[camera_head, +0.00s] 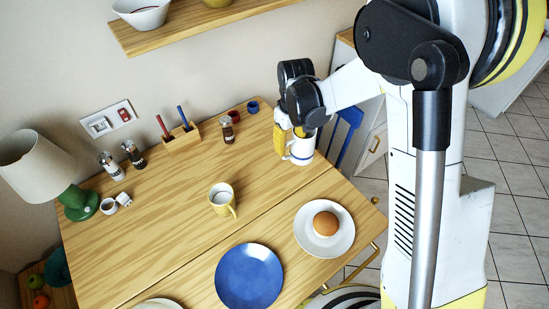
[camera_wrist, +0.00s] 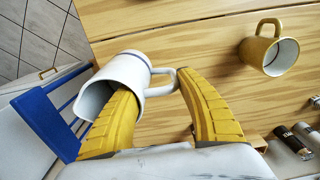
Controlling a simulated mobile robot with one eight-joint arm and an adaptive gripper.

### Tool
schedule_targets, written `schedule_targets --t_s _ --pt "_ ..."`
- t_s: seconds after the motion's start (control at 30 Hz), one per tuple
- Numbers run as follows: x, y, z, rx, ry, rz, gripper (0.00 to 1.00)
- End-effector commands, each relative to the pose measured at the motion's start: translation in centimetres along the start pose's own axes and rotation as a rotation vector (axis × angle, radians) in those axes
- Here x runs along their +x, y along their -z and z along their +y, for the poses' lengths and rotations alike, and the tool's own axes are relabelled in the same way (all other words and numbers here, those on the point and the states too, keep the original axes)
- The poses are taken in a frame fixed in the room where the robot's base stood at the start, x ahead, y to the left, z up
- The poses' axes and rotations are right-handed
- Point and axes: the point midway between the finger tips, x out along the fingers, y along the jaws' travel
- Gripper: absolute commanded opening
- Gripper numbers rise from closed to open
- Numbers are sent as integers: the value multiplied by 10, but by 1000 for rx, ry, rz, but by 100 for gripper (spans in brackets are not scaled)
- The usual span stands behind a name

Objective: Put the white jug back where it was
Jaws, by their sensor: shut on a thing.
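The white jug (camera_head: 302,149) with a blue band is at the right end of the wooden table, upright or nearly so. In the wrist view the jug (camera_wrist: 135,68) shows its open mouth and its handle. My gripper (camera_wrist: 155,84) is shut on the jug. One yellow finger reaches into the mouth and the other is outside, by the handle. In the head view my gripper (camera_head: 290,143) comes down over the jug and hides part of it. I cannot tell whether its base touches the table.
A yellow mug (camera_head: 222,198) stands mid-table. A blue plate (camera_head: 249,276) and a white plate (camera_head: 310,243) with a bun lie in front. A blue chair (camera_head: 346,130) is beyond the right edge. Bare wood surrounds the mug.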

Motion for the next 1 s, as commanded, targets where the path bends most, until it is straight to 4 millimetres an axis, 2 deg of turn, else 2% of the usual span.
schedule_targets --t_s 0.03,0.1,0.3,0.47,0.7,1.0 --pt "11 11 -7 -4 0 0 2" --pt "20 23 -13 -2 0 0 2" --pt "32 44 -25 0 -1 0 2" --pt "40 47 -27 1 -1 0 2" --pt "74 47 -26 2 -1 0 2" --pt "74 46 -26 2 -1 0 2"
